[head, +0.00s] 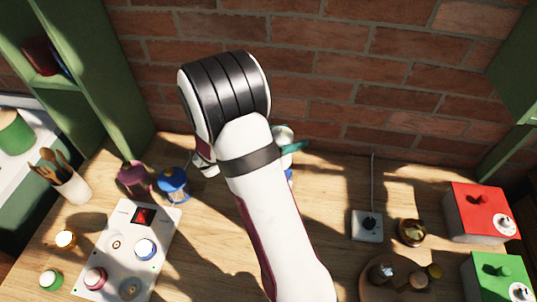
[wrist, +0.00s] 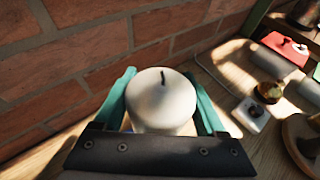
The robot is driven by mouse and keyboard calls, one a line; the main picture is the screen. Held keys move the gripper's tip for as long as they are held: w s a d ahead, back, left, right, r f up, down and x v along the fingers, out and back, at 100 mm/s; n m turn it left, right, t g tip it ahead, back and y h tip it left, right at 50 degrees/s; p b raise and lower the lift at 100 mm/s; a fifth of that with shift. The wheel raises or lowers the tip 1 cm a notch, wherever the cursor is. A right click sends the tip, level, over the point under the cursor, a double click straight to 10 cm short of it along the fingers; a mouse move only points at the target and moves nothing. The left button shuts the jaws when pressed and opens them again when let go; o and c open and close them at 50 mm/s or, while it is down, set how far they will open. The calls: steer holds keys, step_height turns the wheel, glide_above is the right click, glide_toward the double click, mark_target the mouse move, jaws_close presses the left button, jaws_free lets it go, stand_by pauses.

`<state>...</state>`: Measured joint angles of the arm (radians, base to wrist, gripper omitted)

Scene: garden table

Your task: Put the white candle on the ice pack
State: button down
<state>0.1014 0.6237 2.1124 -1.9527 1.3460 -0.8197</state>
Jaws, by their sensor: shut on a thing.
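The white candle (wrist: 162,98) with a dark wick stands between the two teal fingers of my gripper (wrist: 160,88) in the wrist view. My gripper is shut on it, and the candle looks roughly upright. In the head view my arm hides most of my gripper (head: 290,146); one teal finger and a pale part of the candle (head: 282,132) show beside the arm, near the brick wall. A small blue patch (head: 289,174) shows just below, beside my arm; it may be the ice pack, but too little shows to tell. The candle's underside is hidden.
A blue lantern (head: 174,185) and a purple item (head: 133,178) stand left of my arm. A white panel (head: 127,250) with several round items lies at front left. A white socket box (head: 367,225), a round wooden tray (head: 372,290) and red (head: 475,215) and green boxes (head: 490,275) are at right.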

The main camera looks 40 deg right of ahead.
steer(key=shift+w+a+f, duration=0.4)
steer(key=shift+w+f, duration=0.3)
steer(key=shift+f, duration=0.45)
steer(key=shift+w+a+f, duration=0.4)
steer(key=shift+w+f, duration=0.3)
steer(key=shift+f, duration=0.4)
steer(key=shift+w+a+f, duration=0.4)
steer(key=shift+w+f, duration=0.3)
steer(key=shift+f, duration=0.45)
steer(key=shift+f, duration=0.1)
